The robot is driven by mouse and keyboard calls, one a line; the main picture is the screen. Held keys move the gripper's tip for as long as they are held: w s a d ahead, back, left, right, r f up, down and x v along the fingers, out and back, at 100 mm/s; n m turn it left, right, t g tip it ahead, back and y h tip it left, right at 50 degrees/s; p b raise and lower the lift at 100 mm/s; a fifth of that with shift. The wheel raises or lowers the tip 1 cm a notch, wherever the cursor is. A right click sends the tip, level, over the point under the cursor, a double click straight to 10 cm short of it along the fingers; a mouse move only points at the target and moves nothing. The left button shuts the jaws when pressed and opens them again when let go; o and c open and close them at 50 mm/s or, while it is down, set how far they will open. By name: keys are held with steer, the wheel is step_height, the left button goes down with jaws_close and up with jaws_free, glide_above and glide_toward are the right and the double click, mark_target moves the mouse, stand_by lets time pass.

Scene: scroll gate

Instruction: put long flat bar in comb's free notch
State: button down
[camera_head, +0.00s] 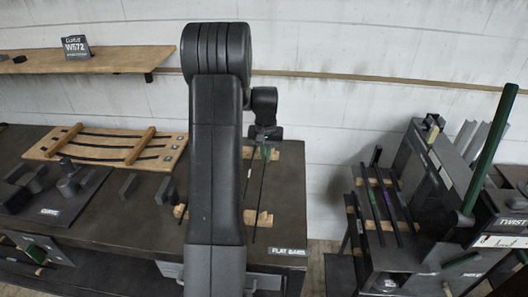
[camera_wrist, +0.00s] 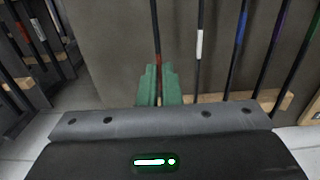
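My gripper (camera_wrist: 158,85) has green fingers close together in the wrist view, with a dark bar with a red band (camera_wrist: 157,50) running between them. They look shut on it. In the head view my gripper (camera_head: 265,151) is over the dark table, with a thin dark bar (camera_head: 260,190) below it. A wooden comb (camera_head: 265,219) lies under the bars there, partly hidden by my arm. Beside the red-banded bar, the wrist view shows bars with a white band (camera_wrist: 199,44), a blue band (camera_wrist: 241,28) and a purple band (camera_wrist: 282,18). I cannot tell which notch is free.
A dark table (camera_head: 130,215) carries a wooden rack (camera_head: 105,147) and dark blocks. A stand at right holds more bars (camera_head: 380,205) on wooden supports and a tall green bar (camera_head: 490,150). A wooden shelf (camera_head: 100,60) is on the wall. Floor shows between table and stand.

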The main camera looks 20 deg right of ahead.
steer(key=shift+f+b, duration=2.1)
steer(key=shift+f, duration=1.5)
steer(key=c, duration=1.5)
jaws_free()
steer(key=shift+s, duration=0.1)
steer(key=shift+c, duration=0.2)
step_height(320, 180, up, 14)
steer(key=shift+f+b, duration=0.1)
steer(key=shift+b, duration=0.75)
steer(key=shift+f, duration=0.1)
step_height(320, 180, down, 14)
steer(key=shift+r+p, duration=0.25)
steer(key=shift+p, duration=0.5)
steer(key=shift+r, duration=0.15)
